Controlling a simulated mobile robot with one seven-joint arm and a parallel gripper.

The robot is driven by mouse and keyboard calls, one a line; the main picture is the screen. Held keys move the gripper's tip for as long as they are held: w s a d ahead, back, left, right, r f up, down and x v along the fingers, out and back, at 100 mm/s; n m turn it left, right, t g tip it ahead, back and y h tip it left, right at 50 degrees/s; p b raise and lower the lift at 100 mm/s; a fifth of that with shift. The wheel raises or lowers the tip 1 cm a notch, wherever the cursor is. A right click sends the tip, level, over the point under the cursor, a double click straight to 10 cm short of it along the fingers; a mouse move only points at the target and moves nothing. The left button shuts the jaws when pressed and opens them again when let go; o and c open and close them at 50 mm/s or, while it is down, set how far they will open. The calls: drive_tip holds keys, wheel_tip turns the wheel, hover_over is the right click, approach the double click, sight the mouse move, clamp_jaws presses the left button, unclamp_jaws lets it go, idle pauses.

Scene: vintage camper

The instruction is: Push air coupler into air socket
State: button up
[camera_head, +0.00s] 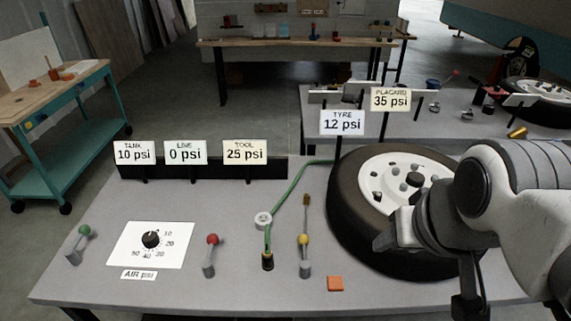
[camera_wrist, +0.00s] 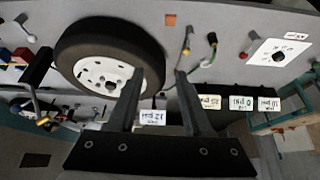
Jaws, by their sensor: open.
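The air coupler (camera_head: 267,261) looks like the black and brass end of a green hose (camera_head: 284,193), near the front middle of the grey table. In the wrist view the coupler (camera_wrist: 212,38) is right of my fingers. I cannot tell surely which part is the air socket. A white ring-shaped fitting (camera_head: 263,219) sits by the hose, and a brass-tipped rod (camera_head: 306,201) rises behind the yellow-knobbed lever (camera_head: 304,240). My gripper (camera_head: 384,241) is over the tyre's near side, apart from the coupler. Its two fingers (camera_wrist: 159,82) are spread and empty in the wrist view.
The tyre (camera_head: 345,215) with its white wheel fills the table's right side. A red-knobbed lever (camera_head: 211,240), a dial plate (camera_head: 122,250) and a green-knobbed lever (camera_head: 83,231) stand left. Gauge signs read TANK 10 (camera_head: 134,152), LINE 0 (camera_head: 185,152) and TOOL 25 psi (camera_head: 244,151). An orange square (camera_head: 335,284) lies in front.

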drive_tip(key=o, duration=0.4)
drive_tip(key=shift+w+a, duration=0.1)
drive_tip(key=shift+c, duration=0.2)
drive_tip(key=n+g+b, duration=0.3)
drive_tip(key=n+g, duration=0.3)
drive_tip(key=n, duration=1.5)
hover_over(267, 254)
wheel_tip(267, 254, down, 17)
drive_tip(key=shift+r, duration=0.25)
wheel_tip(267, 254, down, 12)
drive_tip(key=shift+f+b, duration=0.1)
drive_tip(key=shift+b, duration=0.45)
